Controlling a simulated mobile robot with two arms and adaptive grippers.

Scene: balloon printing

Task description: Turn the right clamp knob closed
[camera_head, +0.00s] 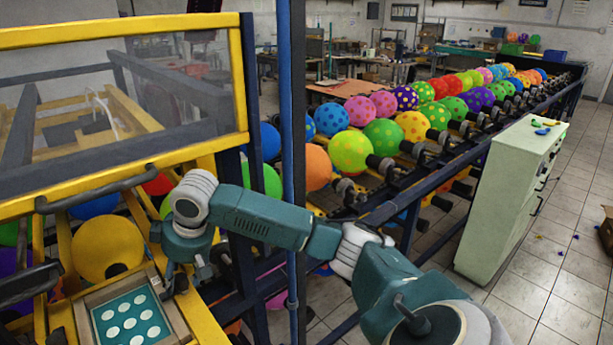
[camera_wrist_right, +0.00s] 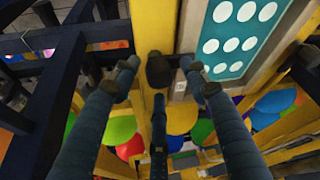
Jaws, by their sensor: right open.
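The right clamp knob (camera_wrist_right: 160,70) is a dark, blocky knob on a yellow bar, beside the frame of the printing plate. In the head view it appears as a dark block (camera_head: 180,282) at the plate's right side. My right gripper (camera_wrist_right: 158,84) is open, its fingers spread around the knob in the wrist view. Contact cannot be told. In the head view my right gripper (camera_head: 198,272) hangs down over the knob area and is partly hidden by the arm. The teal plate with white dots (camera_head: 118,318) lies left of it, also seen in the wrist view (camera_wrist_right: 240,30).
A yellow balloon (camera_head: 107,248) sits just behind the plate. A yellow-framed clear guard (camera_head: 120,90) stands at the left. A blue upright post (camera_head: 291,150) is close to my right arm. Rows of dotted balloons (camera_head: 385,135) and a pale green cabinet (camera_head: 510,195) are farther right.

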